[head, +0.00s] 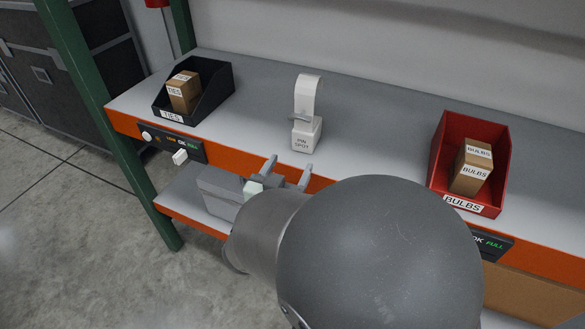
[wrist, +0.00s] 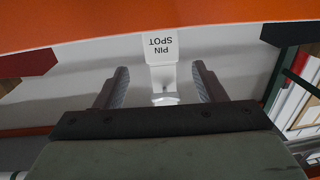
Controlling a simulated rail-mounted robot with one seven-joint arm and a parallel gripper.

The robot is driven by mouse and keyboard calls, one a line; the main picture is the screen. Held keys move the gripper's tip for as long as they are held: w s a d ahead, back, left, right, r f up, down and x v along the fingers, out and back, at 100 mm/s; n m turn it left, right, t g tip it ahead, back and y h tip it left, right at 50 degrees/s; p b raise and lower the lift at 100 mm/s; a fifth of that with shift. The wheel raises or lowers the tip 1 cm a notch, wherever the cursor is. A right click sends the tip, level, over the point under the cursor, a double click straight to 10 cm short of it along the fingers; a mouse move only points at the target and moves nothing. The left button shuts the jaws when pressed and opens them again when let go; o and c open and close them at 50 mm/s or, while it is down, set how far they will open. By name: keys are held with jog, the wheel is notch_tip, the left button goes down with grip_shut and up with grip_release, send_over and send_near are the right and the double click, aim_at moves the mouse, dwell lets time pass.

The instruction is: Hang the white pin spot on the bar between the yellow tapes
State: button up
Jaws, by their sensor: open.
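The white pin spot (head: 305,136), labelled "PIN SPOT", stands upright on the grey shelf, with a curved white hook-like strap rising from its top. It also shows in the wrist view (wrist: 160,48), where its label is upside down. My gripper (head: 288,166) is open and empty, in front of the shelf's edge and short of the pin spot. In the wrist view my gripper (wrist: 160,74) has its fingers apart, with the pin spot lying between and beyond them. The bar and the yellow tapes are not in either view.
A black bin (head: 220,92) labelled TIES stands at the left of the shelf (head: 255,100). A red bin (head: 496,128) labelled BULBS stands at the right. An orange front edge (head: 240,168) runs along the shelf, and a green post (head: 95,95) stands at its left end.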

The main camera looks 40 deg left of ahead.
aim_at(303, 129)
jog(key=b+x, duration=0.1)
jog(key=x, duration=1.1)
jog(key=shift+w+a+r, duration=0.15)
jog(key=shift+w+a, duration=0.05)
jog(key=shift+w, duration=0.1)
jog(key=c, duration=0.9)
jog(key=shift+r+p, duration=1.05)
jog(key=shift+r, duration=0.55)
jog(key=shift+s, duration=0.1)
jog(key=shift+v, duration=6.95)
jog(key=shift+f, duration=0.15)
